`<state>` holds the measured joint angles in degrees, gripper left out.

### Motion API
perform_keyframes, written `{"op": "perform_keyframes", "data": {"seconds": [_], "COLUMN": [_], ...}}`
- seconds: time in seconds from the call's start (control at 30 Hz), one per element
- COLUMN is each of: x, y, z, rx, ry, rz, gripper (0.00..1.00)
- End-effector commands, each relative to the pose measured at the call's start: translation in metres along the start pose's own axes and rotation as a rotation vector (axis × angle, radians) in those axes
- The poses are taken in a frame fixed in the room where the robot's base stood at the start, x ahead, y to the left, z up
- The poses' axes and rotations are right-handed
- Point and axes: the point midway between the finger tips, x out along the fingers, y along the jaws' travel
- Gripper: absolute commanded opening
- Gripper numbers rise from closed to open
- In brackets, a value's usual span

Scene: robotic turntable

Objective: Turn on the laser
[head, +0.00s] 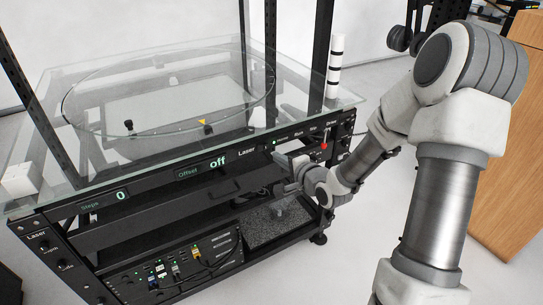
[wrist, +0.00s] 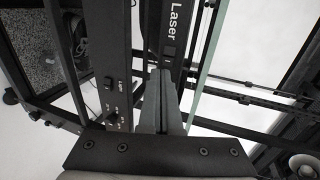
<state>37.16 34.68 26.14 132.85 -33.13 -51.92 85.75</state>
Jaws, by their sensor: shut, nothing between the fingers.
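The turntable's black front panel carries a white "Laser" label (head: 246,152), with a green "off" readout (head: 217,161) to its left. In the wrist view the same label (wrist: 174,20) reads sideways, and a small dark square switch (wrist: 170,51) sits just below it. My gripper (wrist: 160,73) is shut and empty; its fingertips point at the panel close to that switch. I cannot tell whether they touch it. In the head view my gripper (head: 282,175) is in front of the panel, right of and below the "Laser" label.
A glass top (head: 300,88) overhangs the panel. A red-topped part (head: 324,146) and several small knobs sit right of the label. Another panel (head: 60,255) with a "Laser" marking is at the left. Black uprights frame the table; a wooden cabinet (head: 505,150) stands right.

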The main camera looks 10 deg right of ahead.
Motion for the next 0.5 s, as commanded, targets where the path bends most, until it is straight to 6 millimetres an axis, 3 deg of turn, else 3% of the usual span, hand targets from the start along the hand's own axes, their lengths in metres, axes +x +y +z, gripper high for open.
{"op": "perform_keyframes", "data": {"seconds": [0.03,0.2,0.5], "x": [0.012,0.034,0.045], "y": [0.003,-0.007,-0.012], "z": [0.001,0.000,0.000], "rx": [-0.001,-0.001,0.001], "ry": [-0.003,-0.001,0.000], "rz": [-0.001,-0.001,0.001], "gripper": [0.00,0.00,0.00]}}
